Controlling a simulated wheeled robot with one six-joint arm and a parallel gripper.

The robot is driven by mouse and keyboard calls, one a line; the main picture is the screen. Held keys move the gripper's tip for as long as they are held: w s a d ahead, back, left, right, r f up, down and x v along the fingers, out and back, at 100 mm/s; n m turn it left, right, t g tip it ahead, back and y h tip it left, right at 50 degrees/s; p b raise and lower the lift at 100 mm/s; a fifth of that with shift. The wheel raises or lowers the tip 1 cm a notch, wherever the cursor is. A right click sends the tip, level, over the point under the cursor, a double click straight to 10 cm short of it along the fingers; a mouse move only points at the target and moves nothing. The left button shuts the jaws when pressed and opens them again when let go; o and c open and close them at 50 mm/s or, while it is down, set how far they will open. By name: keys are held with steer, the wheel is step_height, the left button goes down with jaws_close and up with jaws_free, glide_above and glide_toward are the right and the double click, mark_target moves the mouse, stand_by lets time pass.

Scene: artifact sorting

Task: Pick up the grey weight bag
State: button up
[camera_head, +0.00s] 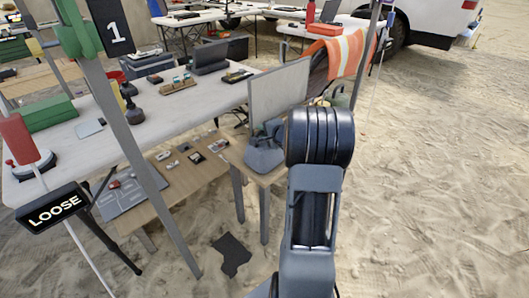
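What looks like the grey weight bag (264,155), a slumped grey shape with a darker top, sits on the right end of a low wooden table (183,190). It is just left of my arm's dark round joint, which may cover part of its right side. My arm rises from the bottom of the picture, right of centre. My gripper does not show, so whether it is open or shut and its distance from the bag cannot be seen.
A grey upright panel (278,95) stands behind the bag. A long white table (190,108) with several items and a slanted grey pole (150,170) are left. A dark flat piece (232,255) lies on the sand. Open sand (440,180) is right.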

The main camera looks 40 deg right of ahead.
jaws_close()
stand_by(0.9)
steer(key=shift+r, duration=0.25)
